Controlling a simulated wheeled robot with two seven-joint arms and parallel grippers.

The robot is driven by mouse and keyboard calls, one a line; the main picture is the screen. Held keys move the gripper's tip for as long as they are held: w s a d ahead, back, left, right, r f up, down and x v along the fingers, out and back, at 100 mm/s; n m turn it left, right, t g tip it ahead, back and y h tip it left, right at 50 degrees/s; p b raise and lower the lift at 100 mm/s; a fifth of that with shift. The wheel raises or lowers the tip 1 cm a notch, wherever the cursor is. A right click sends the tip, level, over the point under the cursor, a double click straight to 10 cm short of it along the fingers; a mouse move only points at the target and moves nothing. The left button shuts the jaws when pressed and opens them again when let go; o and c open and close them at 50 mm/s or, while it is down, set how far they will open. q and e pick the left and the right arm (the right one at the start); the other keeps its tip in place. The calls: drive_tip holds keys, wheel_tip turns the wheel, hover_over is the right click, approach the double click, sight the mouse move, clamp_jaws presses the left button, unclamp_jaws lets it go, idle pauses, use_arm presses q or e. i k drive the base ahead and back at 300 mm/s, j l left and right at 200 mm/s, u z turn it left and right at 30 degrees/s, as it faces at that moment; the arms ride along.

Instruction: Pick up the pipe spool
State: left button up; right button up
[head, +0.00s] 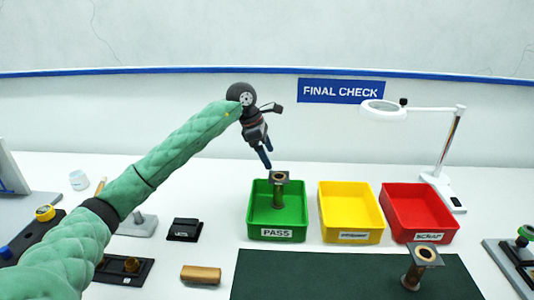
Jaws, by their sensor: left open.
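One pipe spool (422,266), a short brown tube with a square grey flange on top, stands upright on the dark green mat (300,275) at the lower right. A similar spool (279,190) stands in the green PASS tray (258,220). My left gripper (267,156) is open and empty. It points down above the back of the green tray, just up and left of the spool there; whether it touches that spool cannot be told. My right gripper is out of view.
Yellow (360,236) and red SCRAP (428,236) trays stand right of the green one. A white magnifier lamp (444,180) is behind at right. A black block (184,229), a brown cylinder (200,274) and dark fixtures lie at left. Another fixture (515,262) is at far right.

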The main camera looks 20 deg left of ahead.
sight(425, 256)
drive_tip(key=k, duration=1.5)
